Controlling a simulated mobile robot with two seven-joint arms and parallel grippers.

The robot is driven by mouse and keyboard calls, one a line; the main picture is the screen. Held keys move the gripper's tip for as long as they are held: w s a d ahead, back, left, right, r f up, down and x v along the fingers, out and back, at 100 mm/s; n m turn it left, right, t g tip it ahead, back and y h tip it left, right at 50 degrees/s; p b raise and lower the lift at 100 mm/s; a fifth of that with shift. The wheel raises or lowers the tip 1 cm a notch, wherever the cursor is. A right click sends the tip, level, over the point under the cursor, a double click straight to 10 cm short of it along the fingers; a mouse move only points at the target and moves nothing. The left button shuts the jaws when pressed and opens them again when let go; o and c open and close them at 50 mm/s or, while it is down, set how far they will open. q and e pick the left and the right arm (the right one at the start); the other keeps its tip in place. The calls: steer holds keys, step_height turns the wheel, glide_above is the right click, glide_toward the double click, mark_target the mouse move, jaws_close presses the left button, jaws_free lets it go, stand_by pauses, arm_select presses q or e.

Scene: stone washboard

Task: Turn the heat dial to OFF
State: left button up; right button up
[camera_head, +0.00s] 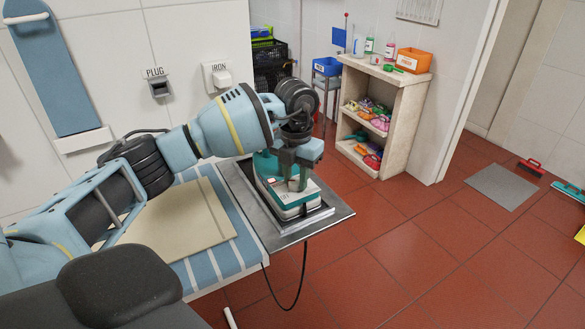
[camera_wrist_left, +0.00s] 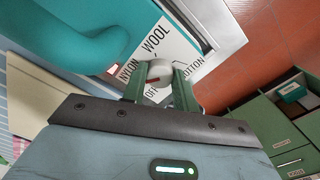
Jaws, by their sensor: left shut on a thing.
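A teal and white iron (camera_head: 283,197) lies on a metal plate (camera_head: 330,222) at the end of the ironing board. My left gripper (camera_head: 297,183) reaches down over it from the left. In the left wrist view, the round white heat dial (camera_wrist_left: 160,71) sits on a label panel (camera_wrist_left: 175,45) reading NYLON, WOOL, COTTON and OFF. The left gripper (camera_wrist_left: 160,84) is shut on the dial, one green finger on each side. The dial's red mark is on its lower left side; which label it meets exactly is hard to tell. My right gripper is out of view.
A beige cloth (camera_head: 182,225) lies on the blue striped board (camera_head: 245,240). A black cord (camera_head: 303,275) hangs off the plate's front edge. A wall socket (camera_head: 160,88) marked PLUG is behind. A shelf (camera_head: 392,108) with bottles and soaps stands beyond open red floor.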

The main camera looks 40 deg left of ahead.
arm_select(q)
steer(key=n+p, duration=0.1)
steer(key=n, duration=0.1)
steer(key=n+p, duration=0.2)
steer(key=shift+r+n, duration=0.3)
steer(key=shift+r, duration=0.1)
steer(key=shift+n+p, duration=0.8)
steer(key=shift+p, duration=0.05)
steer(key=shift+f+n+p, duration=0.15)
steer(key=shift+n+p, duration=0.5)
steer(key=shift+n, duration=0.55)
steer(key=shift+f+n, duration=0.1)
steer(key=shift+n, duration=0.3)
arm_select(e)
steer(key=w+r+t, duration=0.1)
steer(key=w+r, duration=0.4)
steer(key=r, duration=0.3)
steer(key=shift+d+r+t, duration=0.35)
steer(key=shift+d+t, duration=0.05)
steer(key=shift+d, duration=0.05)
arm_select(q)
steer(key=shift+f, duration=0.1)
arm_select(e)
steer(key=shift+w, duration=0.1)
arm_select(q)
steer(key=o, duration=1)
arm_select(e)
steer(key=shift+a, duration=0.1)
